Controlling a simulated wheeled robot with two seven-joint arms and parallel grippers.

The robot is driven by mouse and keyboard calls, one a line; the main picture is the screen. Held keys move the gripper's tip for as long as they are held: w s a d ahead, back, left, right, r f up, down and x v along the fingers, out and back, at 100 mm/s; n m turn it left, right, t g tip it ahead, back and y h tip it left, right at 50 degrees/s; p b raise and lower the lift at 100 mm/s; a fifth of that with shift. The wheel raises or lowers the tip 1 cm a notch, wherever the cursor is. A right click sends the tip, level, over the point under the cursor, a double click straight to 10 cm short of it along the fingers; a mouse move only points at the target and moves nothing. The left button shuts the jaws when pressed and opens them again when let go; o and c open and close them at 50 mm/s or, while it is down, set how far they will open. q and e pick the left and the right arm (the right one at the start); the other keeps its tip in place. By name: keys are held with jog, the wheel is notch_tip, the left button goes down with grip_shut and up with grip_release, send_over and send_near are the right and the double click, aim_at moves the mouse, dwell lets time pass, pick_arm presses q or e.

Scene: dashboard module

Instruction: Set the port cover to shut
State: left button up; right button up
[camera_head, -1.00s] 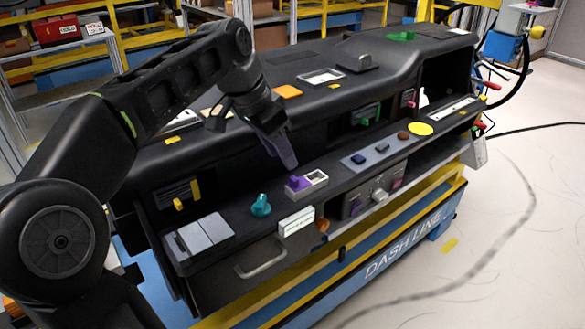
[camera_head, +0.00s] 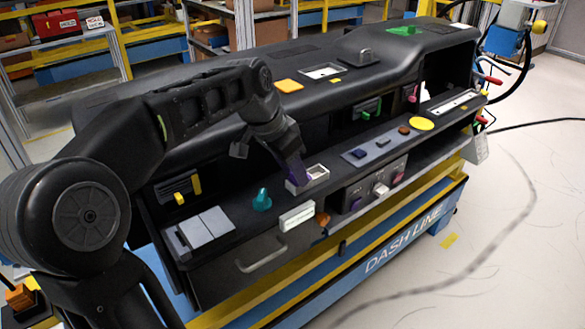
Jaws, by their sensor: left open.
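The port is a small white-rimmed rectangular opening (camera_head: 316,173) on the dashboard's front ledge, left of the switch panel. A purple piece, likely its cover, is at the port's left end and is mostly hidden behind my gripper. My left gripper (camera_head: 297,171) is open. Its purple-tinted fingers point down at the port's left side, over or against the purple piece; contact cannot be made out. My right gripper is not in view.
A teal knob (camera_head: 262,199) stands left of the port, and a white labelled box (camera_head: 297,216) sits in front. Grey flat panels (camera_head: 206,228) lie further left. The switch panel (camera_head: 380,148) is to the right, and the dashboard's upper body (camera_head: 220,128) rises behind.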

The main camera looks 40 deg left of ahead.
pick_arm(q)
jog(key=shift+c, duration=0.3)
grip_shut()
dwell(1.1)
